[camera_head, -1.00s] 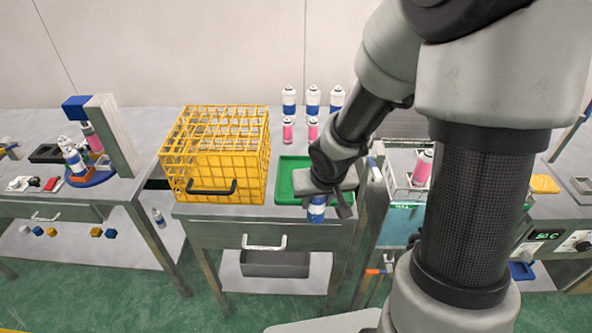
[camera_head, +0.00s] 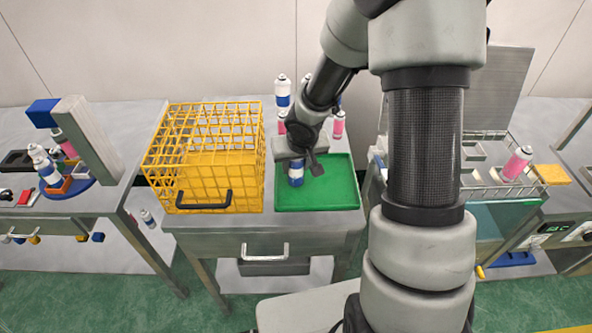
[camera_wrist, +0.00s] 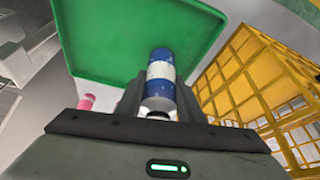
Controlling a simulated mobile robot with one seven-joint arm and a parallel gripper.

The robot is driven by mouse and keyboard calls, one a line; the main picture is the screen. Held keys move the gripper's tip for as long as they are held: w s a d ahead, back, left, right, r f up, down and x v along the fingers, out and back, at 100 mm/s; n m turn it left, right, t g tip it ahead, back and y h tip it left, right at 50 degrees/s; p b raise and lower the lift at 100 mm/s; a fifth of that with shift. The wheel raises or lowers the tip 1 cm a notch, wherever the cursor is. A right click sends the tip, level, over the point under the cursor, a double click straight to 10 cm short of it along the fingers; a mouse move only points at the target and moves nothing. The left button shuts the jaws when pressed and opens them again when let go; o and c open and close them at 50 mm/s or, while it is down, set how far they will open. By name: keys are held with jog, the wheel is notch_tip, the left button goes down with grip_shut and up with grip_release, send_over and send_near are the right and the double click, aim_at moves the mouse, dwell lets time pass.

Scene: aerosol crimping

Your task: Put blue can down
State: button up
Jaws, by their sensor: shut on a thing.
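My gripper (camera_head: 305,163) is shut on a blue can (camera_head: 296,175) with a white band. In the head view the can's lower part shows below the gripper, in front of the green tray (camera_head: 335,195) as seen from above. The wrist view shows the blue and white can (camera_wrist: 160,82) between the fingers, with the green tray (camera_wrist: 100,35) behind it. I cannot tell whether the can touches the tray. The can's top is hidden by the gripper in the head view.
A yellow wire crate (camera_head: 205,165) stands left of the tray. Blue and white cans (camera_head: 282,90) and a pink can (camera_head: 338,125) stand behind the tray. A water bath with a pink can (camera_head: 517,163) is at the right. The tray's front and right parts are bare.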

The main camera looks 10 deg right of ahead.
jog(key=shift+f, duration=0.25)
jog(key=shift+f, duration=0.15)
jog(key=o, duration=1.1)
jog(key=p+v, duration=0.5)
jog(key=v, duration=0.7)
jog(key=shift+p, duration=0.3)
